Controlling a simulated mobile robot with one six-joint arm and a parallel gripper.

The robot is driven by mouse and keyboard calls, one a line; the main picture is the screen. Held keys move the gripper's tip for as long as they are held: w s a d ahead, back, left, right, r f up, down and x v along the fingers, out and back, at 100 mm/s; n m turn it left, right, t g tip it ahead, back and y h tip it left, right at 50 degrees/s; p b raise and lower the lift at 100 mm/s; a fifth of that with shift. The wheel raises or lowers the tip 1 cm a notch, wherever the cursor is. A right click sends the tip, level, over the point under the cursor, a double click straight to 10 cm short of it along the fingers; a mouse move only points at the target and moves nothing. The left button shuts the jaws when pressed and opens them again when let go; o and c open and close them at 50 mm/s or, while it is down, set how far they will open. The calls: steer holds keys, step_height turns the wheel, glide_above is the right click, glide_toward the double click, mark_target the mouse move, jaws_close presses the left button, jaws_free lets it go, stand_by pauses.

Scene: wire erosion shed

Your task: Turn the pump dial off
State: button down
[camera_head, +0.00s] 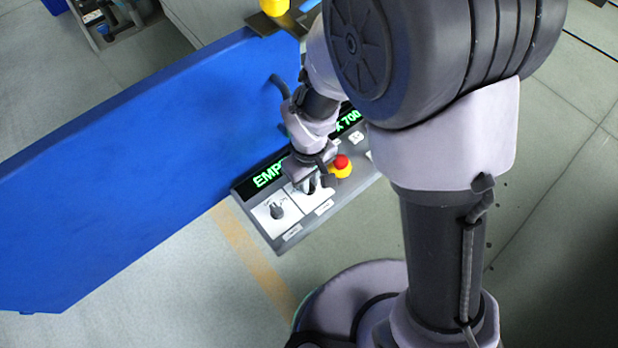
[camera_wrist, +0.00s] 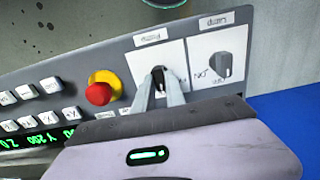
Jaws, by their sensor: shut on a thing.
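The control panel (camera_head: 272,236) carries two dark dials side by side on white plates, and it also fills the middle of the wrist view (camera_wrist: 120,55). One dial (camera_wrist: 158,77) is between the fingertips of my gripper (camera_wrist: 159,82), which is shut on it; the fingers hide part of this dial. The other dial (camera_wrist: 221,66) stands free to the right in the wrist view, with on/off marks around it; it also shows in the head view (camera_head: 277,211). The small labels appear upside down and blurred, so I cannot tell surely which dial is the pump's. In the head view my gripper (camera_head: 311,186) partly covers its dial.
A red emergency button (camera_wrist: 98,93) on a yellow base is close beside the gripped dial. Rows of white keys (camera_wrist: 37,91) and a green-lit display (camera_wrist: 35,142) lie farther left in the wrist view. A large blue surface (camera_head: 130,150) is behind the panel.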

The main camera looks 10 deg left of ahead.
stand_by(0.4)
steer(key=c, duration=1.4)
jaws_free()
step_height(320, 180, up, 17)
steer(key=p, duration=0.7)
steer(key=shift+r, duration=0.2)
steer(key=s+d+r+m+t+b, duration=0.1)
steer(key=s+d+r+m+t, duration=0.1)
steer(key=d+r+m, duration=0.1)
steer(key=s+d+r+m+t+y+b, duration=0.1)
steer(key=s+d+r+m+t+b, duration=0.1)
steer(key=d+r+m, duration=0.2)
steer(key=s+d+r+m+t+y+b, duration=0.1)
steer(key=s+d+r+m+b, duration=0.1)
steer(key=d+m, duration=0.5)
steer(key=shift+s+d+r+t, duration=0.2)
steer(key=shift+s+d+r, duration=0.1)
steer(key=shift+d+r, duration=0.3)
steer(key=shift+s+d+r+t, duration=0.25)
steer(key=shift+d+r, duration=0.1)
steer(key=shift+d, duration=0.3)
